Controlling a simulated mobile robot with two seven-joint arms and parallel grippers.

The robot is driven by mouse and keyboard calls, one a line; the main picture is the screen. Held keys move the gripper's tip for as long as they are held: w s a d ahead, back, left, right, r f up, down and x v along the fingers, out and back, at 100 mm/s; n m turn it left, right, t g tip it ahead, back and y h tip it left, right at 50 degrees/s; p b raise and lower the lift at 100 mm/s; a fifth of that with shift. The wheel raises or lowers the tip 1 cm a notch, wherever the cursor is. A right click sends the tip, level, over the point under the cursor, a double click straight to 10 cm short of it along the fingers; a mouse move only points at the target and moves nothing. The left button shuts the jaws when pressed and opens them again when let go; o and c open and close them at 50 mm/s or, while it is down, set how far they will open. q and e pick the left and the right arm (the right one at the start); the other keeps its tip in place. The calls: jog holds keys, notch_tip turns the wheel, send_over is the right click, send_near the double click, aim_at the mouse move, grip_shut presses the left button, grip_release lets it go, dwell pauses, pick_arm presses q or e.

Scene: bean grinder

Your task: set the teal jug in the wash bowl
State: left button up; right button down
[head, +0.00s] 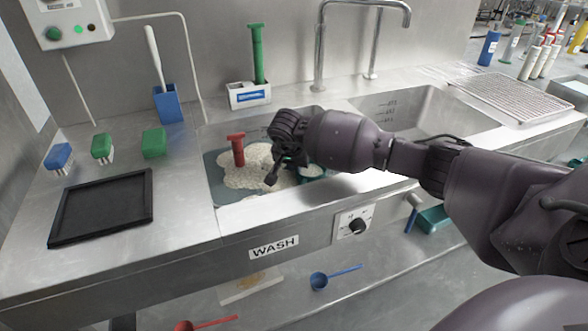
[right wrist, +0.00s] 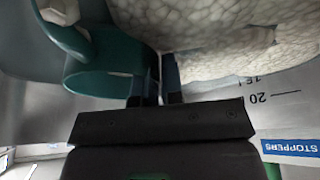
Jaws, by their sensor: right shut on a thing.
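The wash bowl (head: 212,185) is the left sink basin behind the WASH label, with white foam (head: 245,172) in it. My right gripper (head: 290,160) reaches down into this bowl and is shut on the teal jug (head: 312,172). In the head view the jug is mostly hidden behind my gripper and wrist. In the right wrist view the teal jug (right wrist: 108,62) sits at the fingers (right wrist: 157,88), with foam close beside it. I cannot tell whether the jug rests on the bowl floor. My left gripper is not in view.
A red-handled stopper (head: 237,148) stands in the foam left of my gripper. A stopper box (head: 249,96) with a green stopper and a tall faucet (head: 320,45) are behind. A second basin (head: 440,105) lies right. Brushes (head: 102,147) and a black tray (head: 102,207) are left.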

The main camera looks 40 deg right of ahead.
jog(key=shift+f, duration=0.7)
jog(key=c, duration=1.7)
grip_release()
jog(key=shift+f, duration=0.15)
jog(key=o, duration=0.5)
jog(key=shift+c, duration=0.2)
jog(key=shift+a+r, duration=0.1)
jog(key=shift+r, duration=0.5)
jog(key=p+v, duration=0.2)
jog(key=v, duration=0.9)
jog(key=shift+p, duration=0.35)
